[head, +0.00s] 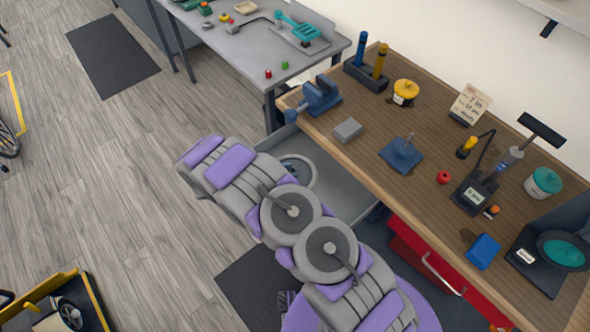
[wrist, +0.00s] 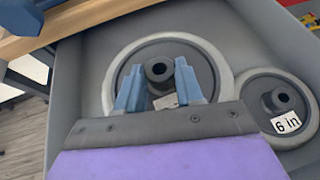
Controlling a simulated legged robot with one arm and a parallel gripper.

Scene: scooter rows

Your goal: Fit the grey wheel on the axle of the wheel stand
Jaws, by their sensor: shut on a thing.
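In the wrist view, my gripper (wrist: 158,78) has its two blue fingers on either side of the dark hub of a large grey wheel (wrist: 166,46) with a pale tyre. It is shut on that hub. The wheel lies flat in an open grey drawer; its near part is hidden by my gripper. The wheel stand (head: 402,154), a blue base with an upright metal axle, is on the wooden bench. Its axle is bare.
A smaller grey wheel (wrist: 275,103) labelled "6 in" lies to the right in the drawer (head: 345,190). A blue vice (head: 318,95), a grey block (head: 347,130) and a red object (head: 444,177) are around the stand. A card (head: 470,103) reads "7 in".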

